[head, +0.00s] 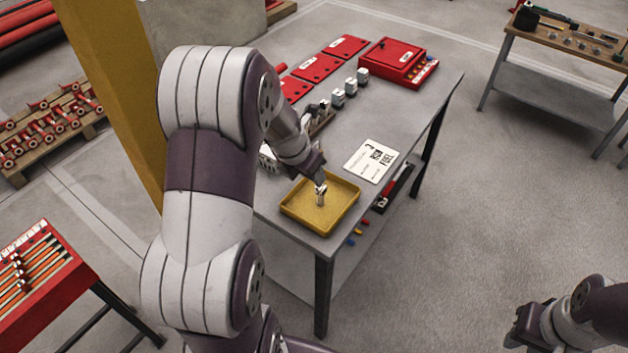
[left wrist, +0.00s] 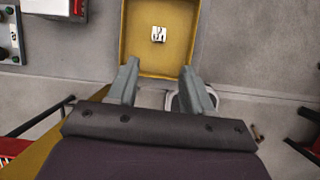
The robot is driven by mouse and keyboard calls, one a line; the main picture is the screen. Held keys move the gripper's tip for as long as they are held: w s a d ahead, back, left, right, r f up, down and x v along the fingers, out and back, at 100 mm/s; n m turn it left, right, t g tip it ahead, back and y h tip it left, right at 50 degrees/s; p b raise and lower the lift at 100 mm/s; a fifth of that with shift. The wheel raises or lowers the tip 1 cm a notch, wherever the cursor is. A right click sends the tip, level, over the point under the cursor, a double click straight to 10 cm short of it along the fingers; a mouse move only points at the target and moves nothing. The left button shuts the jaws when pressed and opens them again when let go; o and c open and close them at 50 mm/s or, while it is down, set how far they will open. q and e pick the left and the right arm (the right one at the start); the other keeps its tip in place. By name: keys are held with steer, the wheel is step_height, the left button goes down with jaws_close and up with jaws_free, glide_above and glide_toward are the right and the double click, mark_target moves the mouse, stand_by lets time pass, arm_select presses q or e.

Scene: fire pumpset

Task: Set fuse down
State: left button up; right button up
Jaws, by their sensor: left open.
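The small white and metal fuse (head: 321,195) stands in the yellow tray (head: 344,221) on the grey table, just below my left gripper (head: 322,180) in the head view. In the left wrist view the fuse (left wrist: 158,34) sits on the floor of the tray (left wrist: 131,28), beyond my fingertips. My left gripper (left wrist: 160,66) is open there, with clear space between its two fingers and nothing held. My right gripper (head: 518,328) is at the lower right of the head view, away from the table; its fingers are too unclear to judge.
A white printed card (head: 371,160) lies behind the tray. A yellow column (head: 120,90) rises left of my arm.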

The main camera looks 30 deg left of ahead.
arm_select(q)
steer(key=s+d+m+g, duration=0.1)
steer(key=s+d+m, duration=0.5)
steer(key=m, duration=1.1)
steer(key=s+d+m+g, duration=0.2)
steer(key=s+d+m, duration=0.4)
steer(key=m, duration=1.2)
steer(key=shift+s+d+r, duration=0.3)
steer(key=shift+s+d, duration=0.1)
steer(key=shift+s, duration=0.8)
